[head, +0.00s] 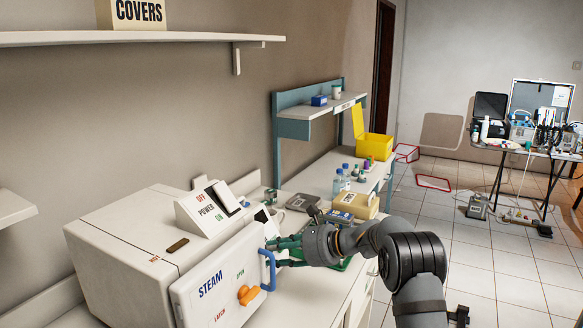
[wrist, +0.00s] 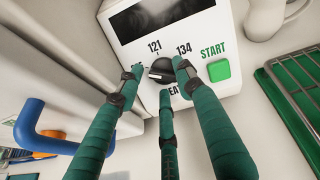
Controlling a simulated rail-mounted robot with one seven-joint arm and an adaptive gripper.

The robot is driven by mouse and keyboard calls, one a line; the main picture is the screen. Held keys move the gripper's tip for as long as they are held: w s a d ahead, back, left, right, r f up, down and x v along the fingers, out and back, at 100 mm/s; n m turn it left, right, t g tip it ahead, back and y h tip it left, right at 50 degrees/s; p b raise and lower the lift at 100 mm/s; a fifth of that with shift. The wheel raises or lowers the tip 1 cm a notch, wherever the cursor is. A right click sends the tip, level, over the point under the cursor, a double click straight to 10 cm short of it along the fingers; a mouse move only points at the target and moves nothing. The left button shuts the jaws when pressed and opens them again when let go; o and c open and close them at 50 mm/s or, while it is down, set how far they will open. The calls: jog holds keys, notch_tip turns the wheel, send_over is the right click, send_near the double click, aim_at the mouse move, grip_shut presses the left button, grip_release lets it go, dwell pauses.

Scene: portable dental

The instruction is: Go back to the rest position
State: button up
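My gripper (wrist: 158,78) has three green-wrapped fingers. In the wrist view they are spread, with the tips around a black dial knob (wrist: 161,70) and no object held between them; whether a tip touches the knob cannot be told. The knob is on a white control panel (wrist: 205,35) marked 121 and 134, with a green START button (wrist: 219,70) at its right. In the head view my gripper (head: 287,247) is beside the steam unit's door (head: 215,285), close to its blue handle (head: 268,270), and hides most of the panel.
The white steam unit (head: 130,245) with an orange latch (head: 248,294) stands at the left. A green tray with a metal rack (wrist: 295,100) is right of the panel. Bottles (head: 340,182) and a yellow box (head: 375,147) stand farther along the counter. A shelf (head: 140,38) overhangs upper left.

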jog(key=s+d+r+m+p, duration=0.1)
jog(key=s+d+r+m, duration=0.3)
jog(key=d, duration=0.4)
jog(key=shift+s+t, duration=0.2)
jog(key=shift+t, duration=0.2)
jog(key=shift+d, duration=0.15)
